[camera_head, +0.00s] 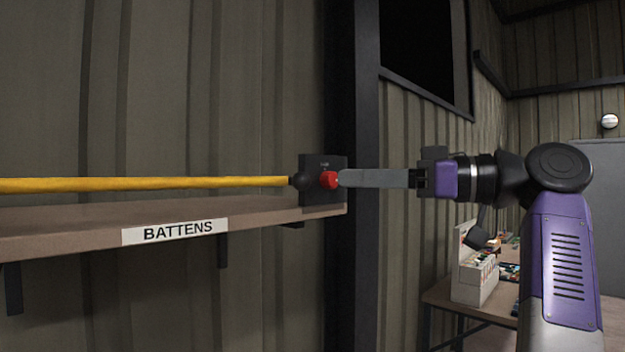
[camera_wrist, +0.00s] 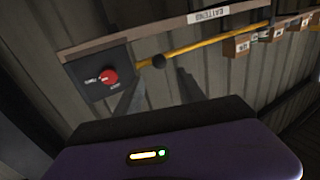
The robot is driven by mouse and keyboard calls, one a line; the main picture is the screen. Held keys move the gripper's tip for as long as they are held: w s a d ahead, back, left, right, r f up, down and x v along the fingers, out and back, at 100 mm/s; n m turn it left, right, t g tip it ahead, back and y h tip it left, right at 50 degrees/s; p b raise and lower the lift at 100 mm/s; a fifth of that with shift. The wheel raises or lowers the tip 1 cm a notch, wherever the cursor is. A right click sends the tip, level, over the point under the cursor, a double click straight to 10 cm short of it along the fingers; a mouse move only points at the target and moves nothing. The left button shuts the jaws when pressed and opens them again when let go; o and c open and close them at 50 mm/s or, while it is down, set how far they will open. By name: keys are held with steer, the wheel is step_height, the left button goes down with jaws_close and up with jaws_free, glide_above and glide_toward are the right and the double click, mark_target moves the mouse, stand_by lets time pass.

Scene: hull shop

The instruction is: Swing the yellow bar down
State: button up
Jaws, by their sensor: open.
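The yellow bar (camera_head: 150,184) lies level just above the shelf in the head view, running from the left edge to a dark box (camera_head: 312,194). A black ball (camera_wrist: 158,61) sits at its box end. The box carries a red knob (camera_head: 329,180); it also shows in the wrist view (camera_wrist: 109,77). My gripper (camera_head: 345,178) points left, its fingertips near the red knob in the head view. In the wrist view the fingers (camera_wrist: 160,76) are apart and empty, with the black ball near the gap between them. I cannot tell whether a finger touches anything.
The shelf (camera_head: 70,235) bears a BATTENS label (camera_head: 175,232). A dark post (camera_head: 352,100) stands behind the box. A workbench (camera_head: 445,298) with a pale bin (camera_head: 475,280) is at the right. Several labelled wooden blocks (camera_wrist: 238,46) show along the shelf in the wrist view.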

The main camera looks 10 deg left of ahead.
mark_target(310, 179)
steer(key=p+x, duration=0.2)
steer(key=x, duration=0.4)
steer(key=shift+a+p, duration=0.2)
steer(key=shift+p, duration=0.15)
steer(key=shift+w+a+f, duration=0.2)
steer(key=shift+a, duration=0.45)
jaws_close()
stand_by(0.6)
